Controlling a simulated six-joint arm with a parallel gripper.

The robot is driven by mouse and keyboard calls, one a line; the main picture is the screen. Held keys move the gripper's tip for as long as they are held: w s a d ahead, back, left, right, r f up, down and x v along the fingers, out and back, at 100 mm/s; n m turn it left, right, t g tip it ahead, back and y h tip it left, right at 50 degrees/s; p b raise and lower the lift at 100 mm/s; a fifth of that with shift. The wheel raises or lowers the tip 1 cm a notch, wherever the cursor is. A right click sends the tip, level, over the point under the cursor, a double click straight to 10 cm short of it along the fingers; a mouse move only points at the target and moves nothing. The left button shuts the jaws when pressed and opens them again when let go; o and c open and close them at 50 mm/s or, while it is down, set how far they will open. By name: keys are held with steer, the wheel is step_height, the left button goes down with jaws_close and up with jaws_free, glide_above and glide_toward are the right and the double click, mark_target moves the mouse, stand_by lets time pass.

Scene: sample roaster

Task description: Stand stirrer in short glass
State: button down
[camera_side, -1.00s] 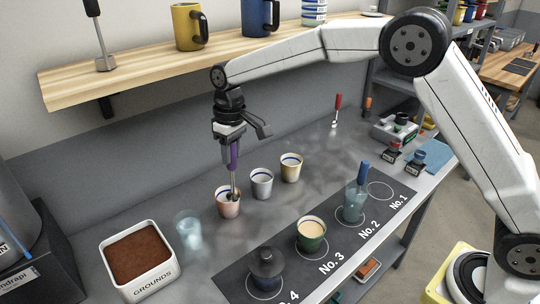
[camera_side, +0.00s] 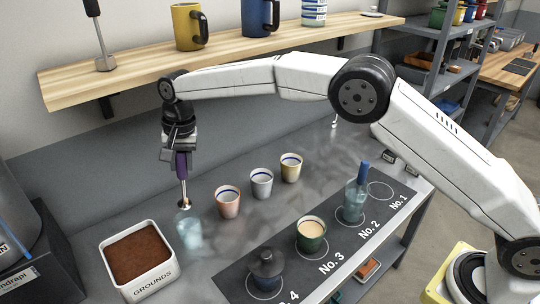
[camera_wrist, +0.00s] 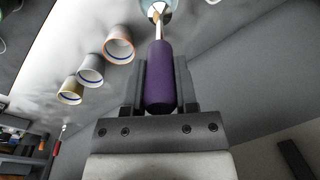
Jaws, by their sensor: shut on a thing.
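The stirrer has a purple handle (camera_side: 182,165) and a thin metal shaft with a spoon-like end (camera_side: 185,204). My gripper (camera_side: 181,153) is shut on the purple handle, which also shows large in the wrist view (camera_wrist: 160,75). The stirrer hangs nearly upright, its lower end at the mouth of the short clear glass (camera_side: 189,232). I cannot tell whether the tip is inside the rim or just above it. In the wrist view the glass (camera_wrist: 147,4) shows only in part at the top edge, around the stirrer's far end.
A pink cup (camera_side: 228,203), a white cup (camera_side: 261,184) and a cream cup (camera_side: 291,168) stand right of the glass. A grounds bin (camera_side: 150,284) stands close on its left. A numbered dark mat (camera_side: 335,235) holds several vessels. A shelf (camera_side: 130,78) runs behind.

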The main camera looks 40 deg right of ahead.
mark_target(189, 203)
steer(key=shift+a, duration=0.25)
steer(key=shift+f, duration=6.6)
steer(key=shift+w, duration=0.1)
steer(key=shift+c, duration=1.6)
jaws_free()
steer(key=shift+s+d+r, duration=0.1)
steer(key=shift+d+r, duration=0.05)
steer(key=shift+r, duration=1.15)
steer(key=shift+s+d+r, duration=0.1)
steer(key=shift+d+r, duration=0.05)
steer(key=shift+r, duration=1.1)
steer(key=shift+s+d+r, duration=0.1)
steer(key=shift+d+r, duration=0.05)
steer(key=shift+r, duration=1.15)
